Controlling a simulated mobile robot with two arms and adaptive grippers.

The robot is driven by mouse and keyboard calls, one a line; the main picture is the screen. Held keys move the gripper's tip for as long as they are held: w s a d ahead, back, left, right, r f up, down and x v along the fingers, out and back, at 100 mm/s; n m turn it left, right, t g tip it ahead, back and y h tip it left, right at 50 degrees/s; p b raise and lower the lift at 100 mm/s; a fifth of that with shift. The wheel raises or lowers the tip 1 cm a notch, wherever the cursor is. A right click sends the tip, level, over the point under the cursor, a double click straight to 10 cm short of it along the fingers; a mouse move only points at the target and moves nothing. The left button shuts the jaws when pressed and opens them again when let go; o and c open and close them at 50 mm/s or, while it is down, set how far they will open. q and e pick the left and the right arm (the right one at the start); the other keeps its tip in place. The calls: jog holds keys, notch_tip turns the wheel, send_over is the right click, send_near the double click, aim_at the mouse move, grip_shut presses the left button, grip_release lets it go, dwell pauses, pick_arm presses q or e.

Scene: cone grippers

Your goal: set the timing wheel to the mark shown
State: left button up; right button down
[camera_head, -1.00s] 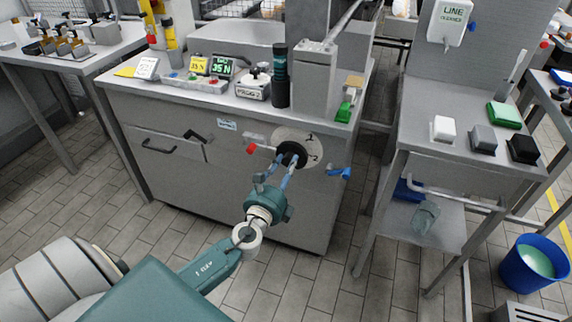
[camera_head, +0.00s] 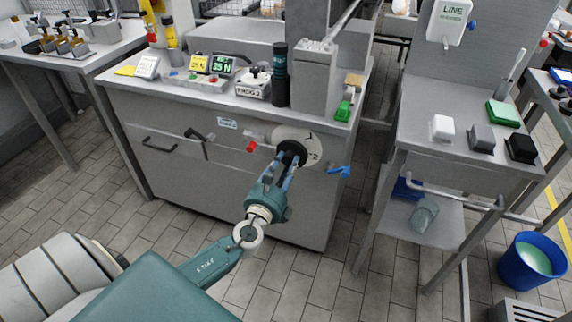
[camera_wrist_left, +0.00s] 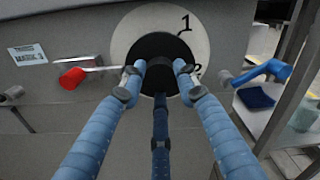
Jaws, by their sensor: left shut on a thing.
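The timing wheel (camera_head: 292,151) is a black round knob on the front of the grey machine. Behind it is a pale round plate (camera_head: 297,132) with the numerals 1 and 2 at its upper right and right. My left gripper (camera_head: 280,174) reaches it from the front, its blue fingers shut on the wheel. In the left wrist view, the wheel (camera_wrist_left: 157,46) sits between the two fingertips, which hide parts of its rim. The plate (camera_wrist_left: 127,33) shows around it. A pointer mark on the wheel cannot be made out. My right gripper is not in view.
A red-ended lever (camera_head: 253,147) is left of the wheel, and a blue handle (camera_head: 339,171) is right of it. Displays (camera_head: 221,64) and a "PROG 2" box (camera_head: 252,90) stand on the machine top. A side table (camera_head: 463,165) stands to the right.

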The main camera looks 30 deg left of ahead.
pick_arm(q)
jog(key=o, duration=1.2)
jog(key=shift+d+f, duration=0.25)
jog(key=shift+a+r, duration=0.1)
jog(key=v, duration=1.2)
